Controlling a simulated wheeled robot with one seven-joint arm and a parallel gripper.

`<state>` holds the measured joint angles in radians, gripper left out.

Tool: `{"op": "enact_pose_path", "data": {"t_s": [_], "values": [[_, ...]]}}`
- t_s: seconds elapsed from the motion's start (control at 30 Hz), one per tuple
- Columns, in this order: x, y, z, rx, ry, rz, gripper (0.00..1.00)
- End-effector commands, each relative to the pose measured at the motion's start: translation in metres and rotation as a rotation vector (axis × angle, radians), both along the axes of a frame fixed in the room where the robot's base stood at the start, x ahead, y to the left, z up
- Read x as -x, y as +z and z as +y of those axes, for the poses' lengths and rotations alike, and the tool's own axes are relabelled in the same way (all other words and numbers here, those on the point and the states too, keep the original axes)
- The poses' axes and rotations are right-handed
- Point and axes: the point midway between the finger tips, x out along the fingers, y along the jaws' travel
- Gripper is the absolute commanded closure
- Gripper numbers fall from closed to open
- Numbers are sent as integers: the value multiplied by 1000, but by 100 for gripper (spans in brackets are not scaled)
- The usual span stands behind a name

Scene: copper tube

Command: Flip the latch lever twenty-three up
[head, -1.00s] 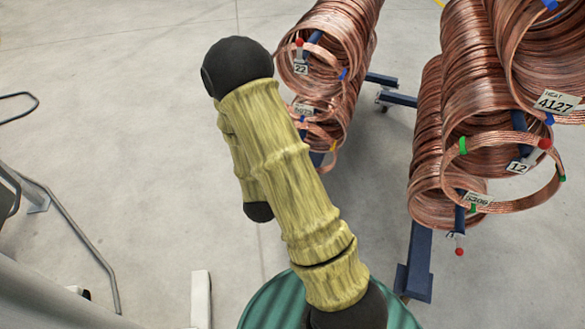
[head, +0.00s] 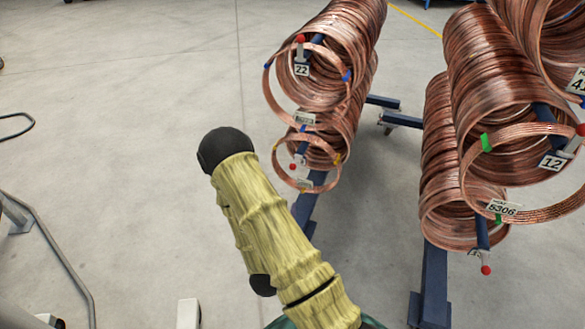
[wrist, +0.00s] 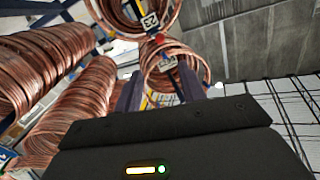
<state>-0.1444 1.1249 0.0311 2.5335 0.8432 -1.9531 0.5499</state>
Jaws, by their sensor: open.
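In the head view, the tag 22 (head: 302,70) hangs at the front of the upper left copper coil, with a red-knobbed lever (head: 300,50) above it. Below, a smaller coil has another red knob (head: 293,167) and a tag (head: 305,184) too small to read; I cannot confirm it as twenty-three. A gap to the knob is hard to judge. My gripper is hidden in the head view.
More copper coils stand at the right, with tag 12 (head: 553,162) and a low red knob (head: 486,270). Blue rack legs (head: 430,290) stand on the floor. A metal rail (head: 65,250) is at the left. The floor between is clear.

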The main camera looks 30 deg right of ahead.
Motion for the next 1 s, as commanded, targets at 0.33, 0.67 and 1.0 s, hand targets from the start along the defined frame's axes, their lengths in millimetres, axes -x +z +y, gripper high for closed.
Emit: {"op": "enact_pose_path", "data": {"t_s": [0.33, 0.67, 1.0], "values": [[-7, -10, -4, -16, -8, 14, 60], [-17, -9, -11, -16, -7, 12, 60], [-29, -3, -20, -4, -3, 4, 60]]}}
